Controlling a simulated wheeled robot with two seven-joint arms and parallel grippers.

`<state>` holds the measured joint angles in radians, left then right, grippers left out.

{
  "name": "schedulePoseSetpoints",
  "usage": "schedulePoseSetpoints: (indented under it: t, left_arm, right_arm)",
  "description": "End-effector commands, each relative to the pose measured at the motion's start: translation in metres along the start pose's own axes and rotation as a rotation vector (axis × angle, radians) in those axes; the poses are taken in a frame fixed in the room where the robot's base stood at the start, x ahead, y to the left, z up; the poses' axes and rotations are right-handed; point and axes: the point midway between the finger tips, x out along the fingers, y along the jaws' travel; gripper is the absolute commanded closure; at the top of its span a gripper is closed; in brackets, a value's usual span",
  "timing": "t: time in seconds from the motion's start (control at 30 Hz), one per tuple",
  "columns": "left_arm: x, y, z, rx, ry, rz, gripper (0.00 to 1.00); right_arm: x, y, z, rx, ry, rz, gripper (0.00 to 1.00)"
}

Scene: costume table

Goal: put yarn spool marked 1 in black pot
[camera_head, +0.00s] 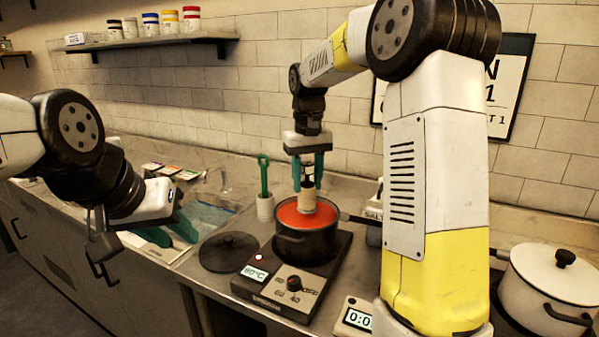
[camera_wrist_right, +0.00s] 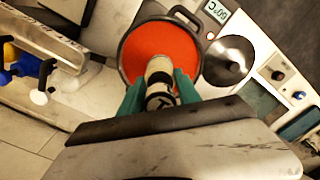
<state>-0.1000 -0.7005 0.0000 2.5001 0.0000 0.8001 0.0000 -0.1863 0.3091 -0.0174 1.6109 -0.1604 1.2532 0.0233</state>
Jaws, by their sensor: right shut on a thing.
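The yarn spool (camera_head: 307,197) is cream with a dark upper part, and no number on it is readable. My right gripper (camera_head: 308,182) is shut on the spool, with a green finger on each side. The spool hangs over the black pot (camera_head: 306,244), which is full of red liquid. I cannot tell whether its lower end touches the liquid. In the right wrist view the spool (camera_wrist_right: 159,68) stands out between the fingers (camera_wrist_right: 158,88) against the pot (camera_wrist_right: 124,62). My left gripper (camera_head: 175,236) is low at the left above the counter, its fingers partly seen.
The pot stands on a hot plate (camera_head: 268,290) with a knob and display. A dark lid (camera_head: 230,252) lies left of it, and a white cup (camera_head: 265,207) with a green tool stands behind. A white lidded pot (camera_head: 545,285) and a timer (camera_head: 357,316) are at the right.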

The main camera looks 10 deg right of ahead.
Motion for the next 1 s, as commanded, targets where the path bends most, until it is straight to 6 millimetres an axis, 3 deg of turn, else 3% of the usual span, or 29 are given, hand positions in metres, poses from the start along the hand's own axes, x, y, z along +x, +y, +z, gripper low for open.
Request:
schedulePoseSetpoints:
  t: [0.7, 1.0]
  left_arm:
    - [0.0, 0.0, 0.0, 0.0, 0.0, 0.0, 0.64]
    - [0.0, 0.0, 0.0, 0.0, 0.0, 0.0, 0.64]
  right_arm:
    - [0.072, 0.0, 0.0, 0.0, 0.0, 0.0, 1.0]
    - [0.091, 0.0, 0.0, 0.0, 0.0, 0.0, 1.0]
